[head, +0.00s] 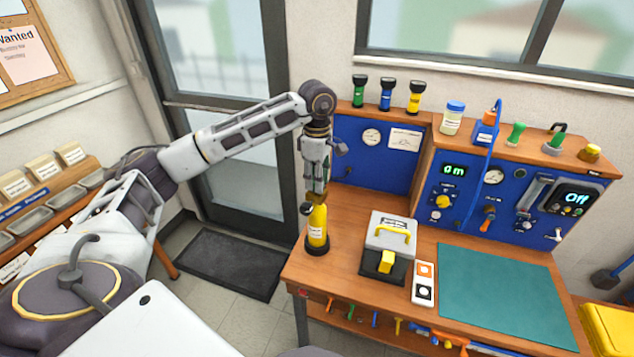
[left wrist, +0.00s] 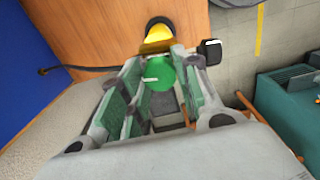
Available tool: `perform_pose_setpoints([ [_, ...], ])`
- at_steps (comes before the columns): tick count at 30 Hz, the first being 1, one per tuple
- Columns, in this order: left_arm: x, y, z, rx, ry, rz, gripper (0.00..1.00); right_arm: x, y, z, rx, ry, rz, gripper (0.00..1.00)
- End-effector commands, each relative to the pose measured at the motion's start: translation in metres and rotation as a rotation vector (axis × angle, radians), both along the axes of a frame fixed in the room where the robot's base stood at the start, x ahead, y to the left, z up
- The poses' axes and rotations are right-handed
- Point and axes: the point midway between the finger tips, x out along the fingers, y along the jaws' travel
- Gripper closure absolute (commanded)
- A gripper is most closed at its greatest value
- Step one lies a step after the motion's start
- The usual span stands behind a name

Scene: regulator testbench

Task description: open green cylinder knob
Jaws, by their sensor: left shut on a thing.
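A yellow cylinder (head: 317,228) with a white label and black foot stands upright at the left end of the wooden bench. My left gripper (head: 316,188) points down onto its top and hides its knob in the head view. In the left wrist view, the round green knob (left wrist: 160,74) sits between the fingers of my left gripper (left wrist: 160,68), which is shut on it. The yellow cylinder body (left wrist: 158,33) shows just beyond the knob. A small black fitting (left wrist: 210,51) sticks out beside the cylinder. My right gripper is in neither view.
A grey box with a yellow handle (head: 390,236) and an orange-and-white switch block (head: 424,284) stand right of the cylinder. A green mat (head: 500,295) covers the right of the bench. Blue panels (head: 510,205) rise behind. The bench's left edge is close to the cylinder.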

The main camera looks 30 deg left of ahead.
Motion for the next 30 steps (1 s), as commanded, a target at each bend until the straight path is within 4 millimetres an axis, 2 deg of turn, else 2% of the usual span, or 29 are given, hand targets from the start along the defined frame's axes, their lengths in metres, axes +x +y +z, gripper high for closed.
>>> perform_pose_setpoints([
  [13, 0.001, 0.000, 0.001, 0.000, -0.003, -0.239, 0.92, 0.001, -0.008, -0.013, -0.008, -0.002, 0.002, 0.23],
  [21, 0.001, 0.000, 0.001, 0.000, -0.002, -0.276, 0.92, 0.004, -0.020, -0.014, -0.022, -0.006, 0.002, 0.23],
  [30, 0.001, 0.000, 0.001, 0.000, -0.002, -0.276, 0.92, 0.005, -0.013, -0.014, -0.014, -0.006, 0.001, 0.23],
])
